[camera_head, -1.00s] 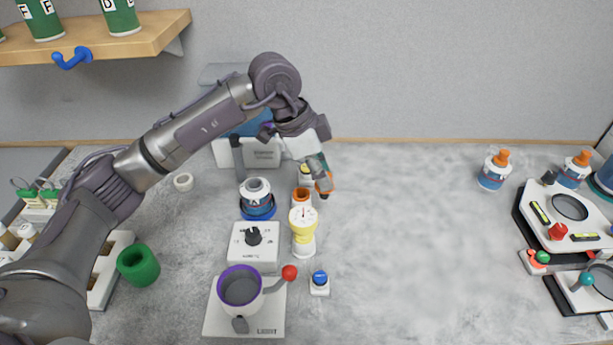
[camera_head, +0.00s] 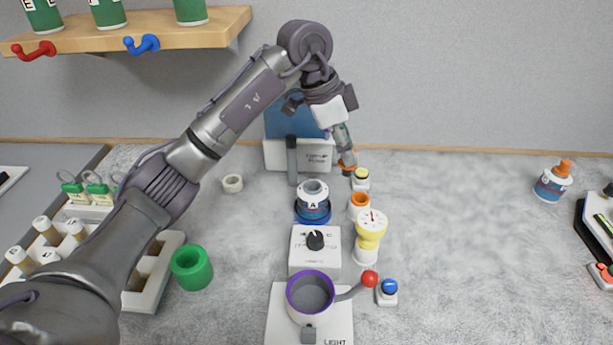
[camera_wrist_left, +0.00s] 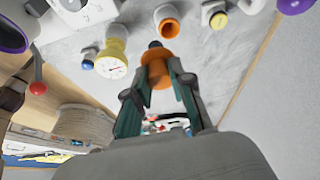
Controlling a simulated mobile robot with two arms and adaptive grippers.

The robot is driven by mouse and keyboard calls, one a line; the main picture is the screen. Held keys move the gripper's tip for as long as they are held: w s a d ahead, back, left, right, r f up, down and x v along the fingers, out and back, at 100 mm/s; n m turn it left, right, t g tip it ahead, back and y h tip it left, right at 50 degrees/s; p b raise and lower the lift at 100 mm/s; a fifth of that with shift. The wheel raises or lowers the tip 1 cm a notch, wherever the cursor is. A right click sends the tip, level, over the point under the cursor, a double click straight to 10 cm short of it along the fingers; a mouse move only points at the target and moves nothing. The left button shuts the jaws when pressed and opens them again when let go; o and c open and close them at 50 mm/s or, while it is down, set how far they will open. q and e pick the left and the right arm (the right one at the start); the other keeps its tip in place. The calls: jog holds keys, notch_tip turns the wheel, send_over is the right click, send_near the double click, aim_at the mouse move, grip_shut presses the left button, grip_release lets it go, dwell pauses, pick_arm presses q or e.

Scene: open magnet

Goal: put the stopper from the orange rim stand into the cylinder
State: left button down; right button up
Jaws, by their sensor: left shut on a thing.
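My left gripper (camera_head: 346,160) is shut on an orange stopper with a dark tip. The stopper (camera_wrist_left: 157,72) shows between the fingers in the left wrist view, its dark tip pointing away from the gripper. The orange rim stand (camera_head: 359,201) is a small white holder below and slightly right of the gripper in the head view. It also shows in the left wrist view (camera_wrist_left: 168,27), apart from the stopper, its opening empty. A white-and-blue cylinder (camera_head: 313,206) marked A, with an open grey top, stands in a blue ring, left of the stand. My right gripper is out of view.
A yellow-topped gauge (camera_head: 371,226) stands just in front of the orange rim stand. A dial box (camera_head: 302,262), a purple-rimmed cup (camera_head: 309,296) and a blue button (camera_head: 389,287) are nearer. A small yellow-topped holder (camera_head: 361,180) stands behind.

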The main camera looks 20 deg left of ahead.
pick_arm(q)
jog(key=a+f, duration=0.2)
jog(key=a+f+p, duration=0.1)
jog(key=a+f, duration=0.1)
jog(key=f, duration=0.1)
jog(key=a+f+p, duration=0.1)
jog(key=a+f, duration=0.1)
jog(key=a, duration=0.1)
jog(key=shift+w+f, duration=0.15)
jog(key=shift+w, duration=0.1)
jog(key=shift+a+f, duration=0.15)
jog(key=shift+f, duration=0.3)
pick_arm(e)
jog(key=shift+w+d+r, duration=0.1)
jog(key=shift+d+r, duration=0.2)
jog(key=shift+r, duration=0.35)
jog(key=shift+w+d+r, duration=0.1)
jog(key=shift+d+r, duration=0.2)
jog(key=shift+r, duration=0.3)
pick_arm(q)
jog(key=shift+f, duration=0.1)
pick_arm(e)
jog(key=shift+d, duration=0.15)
pick_arm(q)
jog(key=c, duration=1)
grip_release()
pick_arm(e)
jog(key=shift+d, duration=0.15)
